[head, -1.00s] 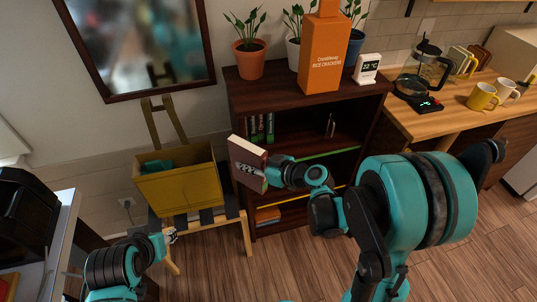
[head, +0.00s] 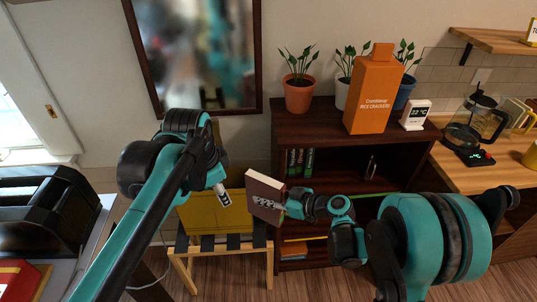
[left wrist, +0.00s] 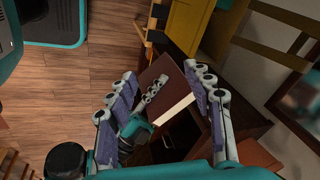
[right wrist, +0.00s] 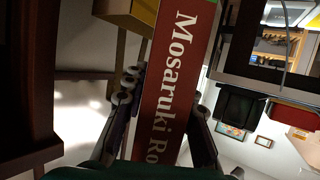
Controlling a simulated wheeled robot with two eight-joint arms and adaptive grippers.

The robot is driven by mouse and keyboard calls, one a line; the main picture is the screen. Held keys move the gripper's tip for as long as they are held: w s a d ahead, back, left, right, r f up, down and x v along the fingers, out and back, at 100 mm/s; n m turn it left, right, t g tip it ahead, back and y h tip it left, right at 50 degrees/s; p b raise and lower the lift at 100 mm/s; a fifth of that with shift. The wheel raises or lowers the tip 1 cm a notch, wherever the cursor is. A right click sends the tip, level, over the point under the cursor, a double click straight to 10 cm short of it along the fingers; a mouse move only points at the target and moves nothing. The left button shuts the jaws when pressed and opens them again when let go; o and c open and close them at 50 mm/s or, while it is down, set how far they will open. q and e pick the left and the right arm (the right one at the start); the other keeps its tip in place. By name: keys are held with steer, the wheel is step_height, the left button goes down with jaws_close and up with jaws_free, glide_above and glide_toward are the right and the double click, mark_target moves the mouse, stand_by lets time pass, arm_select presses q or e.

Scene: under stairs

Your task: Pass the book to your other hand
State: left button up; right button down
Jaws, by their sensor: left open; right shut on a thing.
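The book (head: 264,190) has a dark red-brown cover and pale pages. My right gripper (head: 270,203) is shut on it and holds it in the air in front of the bookshelf. In the right wrist view the book's red spine (right wrist: 178,85) with white lettering stands between the fingers. My left gripper (head: 224,197) is open and empty, just left of the book in the head view. In the left wrist view the book (left wrist: 170,98) shows between and beyond the spread left fingers (left wrist: 168,98), with the right gripper's finger across its cover. I cannot tell whether the left fingers touch it.
The dark bookshelf (head: 318,131) behind carries an orange cracker box (head: 372,95), potted plants and a small clock (head: 415,115). A yellow bin (head: 200,217) sits on a wooden stand behind the left gripper. A counter with a coffee maker is at right.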

arm_select(q)
steer(key=w+d+r+m+g, duration=0.2)
steer(key=w+d+r+m, duration=0.1)
steer(key=w+d+m, duration=0.3)
steer(key=m+g, duration=0.2)
steer(key=m, duration=0.4)
glide_toward(268, 179)
steer(key=shift+s+d+y, duration=0.2)
steer(key=shift+y, duration=0.1)
steer(key=shift+d+f+m, duration=0.15)
steer(key=shift+f+m, duration=0.25)
steer(key=shift+f, duration=0.25)
step_height(268, 179, down, 11)
steer(key=shift+r, duration=0.1)
jaws_close()
arm_select(e)
steer(key=c, duration=1.1)
jaws_free()
steer(key=shift+c, duration=0.2)
steer(key=shift+d, duration=0.1)
